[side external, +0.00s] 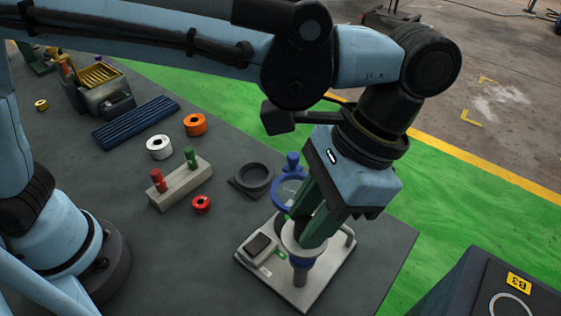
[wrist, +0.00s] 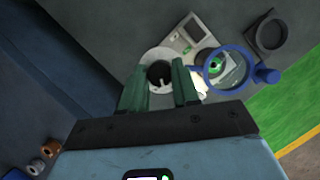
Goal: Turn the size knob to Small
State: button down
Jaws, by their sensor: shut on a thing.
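A pale device plate (side external: 305,290) sits near the table's front edge, with a dark panel (side external: 259,245) on its left part and a pale round dial (side external: 290,238) under my gripper. In the wrist view the size knob (wrist: 160,75) is dark with a light pointer mark, in the middle of a pale disc. My gripper (wrist: 160,88) points down with its two green fingers on either side of the knob, shut on it. The fingers hide part of the disc. The size labels are too small to read, so I cannot tell the setting.
A blue ring with a handle (wrist: 232,70) stands beside the dial, close to my fingers. A dark ring holder (side external: 253,178) is behind the plate. A peg block (side external: 180,185), several loose rings and a blue ribbed tray (side external: 136,122) lie farther left.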

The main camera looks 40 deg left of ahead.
jog(key=m+t, duration=0.1)
jog(key=m, duration=0.2)
jog(key=m+t+y, duration=0.1)
jog(key=m, duration=0.2)
jog(key=shift+s+d, duration=0.1)
jog(key=shift+d, duration=0.05)
jog(key=shift+m+y, duration=0.3)
jog(key=c, duration=0.9)
grip_release()
jog(key=shift+o, duration=0.2)
jog(key=v, duration=1.2)
jog(key=shift+s, duration=0.1)
